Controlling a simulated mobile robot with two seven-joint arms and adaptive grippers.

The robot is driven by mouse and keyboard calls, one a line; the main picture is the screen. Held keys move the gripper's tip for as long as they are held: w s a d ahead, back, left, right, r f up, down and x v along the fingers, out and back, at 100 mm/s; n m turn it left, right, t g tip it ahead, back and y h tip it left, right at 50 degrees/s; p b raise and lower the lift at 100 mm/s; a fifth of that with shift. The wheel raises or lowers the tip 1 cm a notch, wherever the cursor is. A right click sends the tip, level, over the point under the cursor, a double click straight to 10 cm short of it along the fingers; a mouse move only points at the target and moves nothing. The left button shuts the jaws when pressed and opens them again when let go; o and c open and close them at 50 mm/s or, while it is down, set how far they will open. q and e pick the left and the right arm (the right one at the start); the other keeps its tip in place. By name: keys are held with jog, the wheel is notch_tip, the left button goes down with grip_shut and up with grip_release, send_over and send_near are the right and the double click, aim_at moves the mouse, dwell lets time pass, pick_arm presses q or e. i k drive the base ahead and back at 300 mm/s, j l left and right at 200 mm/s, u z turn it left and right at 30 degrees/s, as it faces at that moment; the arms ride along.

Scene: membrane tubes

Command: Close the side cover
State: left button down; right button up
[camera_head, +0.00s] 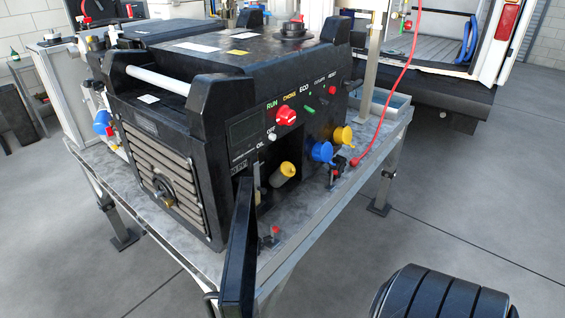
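A black generator (250,60) stands on a grey metal table. Its side cover (240,250) is a narrow dark panel seen nearly edge-on. It stands open, swung out toward me from the corner between the louvred face and the control panel. The opening (265,190) beside it is exposed and dark, with a yellow-capped cylinder (284,172) inside, under the OIL label. A small dark curved part (211,302) shows at the cover's lower left; I cannot tell what it is. Neither of my grippers can be made out in the head view.
The control panel bears a red knob (286,115). Blue (321,151) and yellow (343,135) caps and a red cable (385,118) are at the right side. The metal table (330,205) has a bare front-right edge. Open floor lies right.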

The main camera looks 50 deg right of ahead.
aim_at(235, 295)
jog(key=i+j+z, duration=0.1)
jog(key=z, duration=0.4)
jog(key=i+j+z, duration=0.1)
jog(key=j+z, duration=0.15)
jog(key=z, duration=0.25)
jog(key=j+z, duration=0.2)
jog(key=z, duration=0.3)
jog(key=j+z, duration=0.3)
jog(key=z, duration=0.2)
jog(key=i, duration=0.05)
